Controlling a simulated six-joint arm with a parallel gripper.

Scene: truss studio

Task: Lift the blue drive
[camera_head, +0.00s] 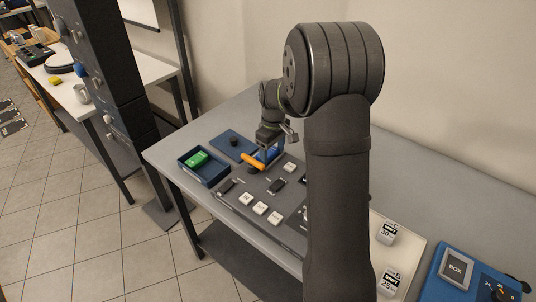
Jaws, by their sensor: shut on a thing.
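My gripper (266,148) points down over the table, just behind an orange bar-shaped piece (252,161). A blue block (271,154), which looks like the blue drive, is at the fingertips, and the gripper is shut on it. The drive is small here and partly covered by the fingers and the orange piece. I cannot tell whether it is clear of the surface.
A blue tray (209,179) with a green block (195,159) is to the left. Behind it lies a blue plate (221,138) with a black knob (234,141). White labelled blocks (260,208) and dark small parts (277,185) stand on the grey mat in front.

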